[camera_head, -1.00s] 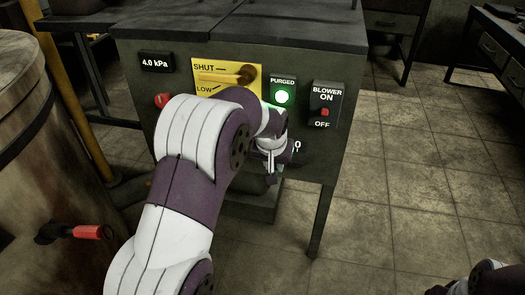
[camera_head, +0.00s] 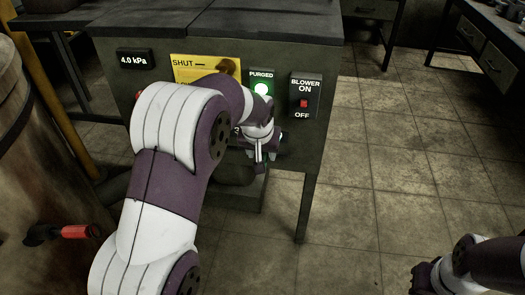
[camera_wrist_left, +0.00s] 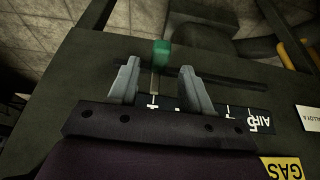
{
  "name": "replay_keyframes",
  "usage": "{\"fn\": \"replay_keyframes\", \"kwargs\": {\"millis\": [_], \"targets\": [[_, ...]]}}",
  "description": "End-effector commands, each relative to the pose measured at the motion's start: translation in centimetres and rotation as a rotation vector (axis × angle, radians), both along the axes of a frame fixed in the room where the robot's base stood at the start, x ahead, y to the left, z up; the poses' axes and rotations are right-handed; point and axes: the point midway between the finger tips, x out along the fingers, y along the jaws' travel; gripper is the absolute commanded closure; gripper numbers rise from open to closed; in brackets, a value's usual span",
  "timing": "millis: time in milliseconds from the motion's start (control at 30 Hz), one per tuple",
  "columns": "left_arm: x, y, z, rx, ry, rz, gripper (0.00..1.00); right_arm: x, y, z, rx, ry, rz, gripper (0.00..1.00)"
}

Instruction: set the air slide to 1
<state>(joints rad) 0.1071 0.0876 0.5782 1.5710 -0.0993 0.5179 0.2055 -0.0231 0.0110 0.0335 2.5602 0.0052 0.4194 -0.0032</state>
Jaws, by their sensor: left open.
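The air slide shows in the left wrist view as a green knob (camera_wrist_left: 161,52) on a thin stem at a dark slot. A black scale strip (camera_wrist_left: 240,121) marked AIR runs beside the slot, upside down here; several of its figures are hidden by my gripper. The knob sits toward the end away from the word AIR. My left gripper (camera_wrist_left: 158,66) is open, with one finger on each side of the knob's stem; contact is unclear. In the head view my left gripper (camera_head: 262,155) is at the panel below the green lamp, covering most of the slide.
The cabinet front carries a yellow SHUT plate (camera_head: 190,67), a lit PURGED lamp (camera_head: 262,89), a blower switch (camera_head: 304,97) and a 4.0 kPa display (camera_head: 135,60). A red-handled lever (camera_head: 78,231) is at left. My right arm (camera_head: 480,262) is at lower right, over clear floor.

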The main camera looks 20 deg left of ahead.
Motion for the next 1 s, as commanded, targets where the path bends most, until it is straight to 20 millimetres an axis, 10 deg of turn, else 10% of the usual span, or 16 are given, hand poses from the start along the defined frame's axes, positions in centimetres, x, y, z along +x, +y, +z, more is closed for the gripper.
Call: {"fn": "replay_keyframes", "kwargs": {"millis": [333, 1000], "targets": [[-3.1, -0.8, 8.6, 0.0, -0.003, -0.001, 0.51, 0.0, 0.0, 4.9, 0.0, -0.001, 0.0, 1.0], [-3.9, -1.0, 8.8, 0.008, 0.003, -0.033, 0.51, 0.0, 0.0, 5.1, 0.0, 0.0, 0.0, 1.0]]}}
